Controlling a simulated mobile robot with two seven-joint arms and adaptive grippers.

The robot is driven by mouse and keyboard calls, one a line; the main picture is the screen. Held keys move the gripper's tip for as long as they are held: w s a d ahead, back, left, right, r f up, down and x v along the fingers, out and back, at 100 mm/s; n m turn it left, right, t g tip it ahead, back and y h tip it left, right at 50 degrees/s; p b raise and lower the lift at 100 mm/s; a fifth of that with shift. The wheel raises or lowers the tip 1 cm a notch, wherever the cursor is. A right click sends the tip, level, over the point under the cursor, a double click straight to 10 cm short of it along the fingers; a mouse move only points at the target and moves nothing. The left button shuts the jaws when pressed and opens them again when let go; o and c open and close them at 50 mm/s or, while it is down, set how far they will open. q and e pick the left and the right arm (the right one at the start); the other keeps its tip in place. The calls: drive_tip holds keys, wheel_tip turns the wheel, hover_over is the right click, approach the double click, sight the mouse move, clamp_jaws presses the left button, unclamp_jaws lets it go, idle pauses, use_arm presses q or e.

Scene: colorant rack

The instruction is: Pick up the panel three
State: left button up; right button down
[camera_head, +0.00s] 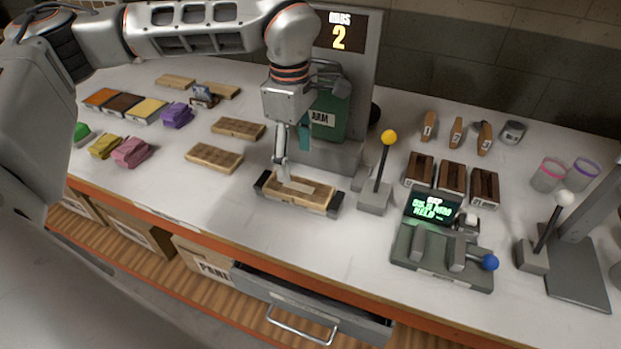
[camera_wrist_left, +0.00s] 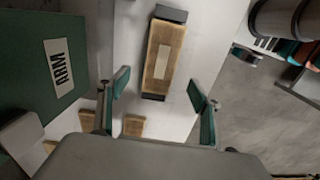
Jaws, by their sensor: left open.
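Three small upright wooden pieces with number marks stand at the back right in the head view; the one marked 3 (camera_head: 485,138) is rightmost. I cannot tell for certain whether this is panel three. My left gripper (camera_head: 294,155) is far to its left, beside the green ARM panel (camera_head: 330,119). The gripper is open and empty, above a wooden block with dark ends (camera_head: 318,198). In the left wrist view, the gripper's teal fingers (camera_wrist_left: 160,99) are apart, and the block (camera_wrist_left: 163,57) lies beyond them, not held. My right gripper is not in view.
A yellow-knobbed lever (camera_head: 389,137) and a control box (camera_head: 442,258) stand between my left gripper and the right side. Dark brown blocks (camera_head: 451,177) lie in front of the numbered pieces. Wooden trays (camera_head: 238,128) and coloured pieces lie left. A drawer (camera_head: 310,300) is open below.

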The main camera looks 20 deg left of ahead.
sight(292, 186)
use_arm(q)
drive_tip(key=shift+w+a, duration=0.15)
drive_tip(key=shift+a, duration=0.2)
drive_tip(key=shift+s+f, duration=0.25)
drive_tip(key=shift+f, duration=0.95)
wheel_tip(292, 186, down, 5)
drive_tip(key=shift+f+p, duration=0.1)
drive_tip(key=shift+p, duration=0.3)
drive_tip(key=c, duration=1.4)
drive_tip(key=shift+o, duration=0.2)
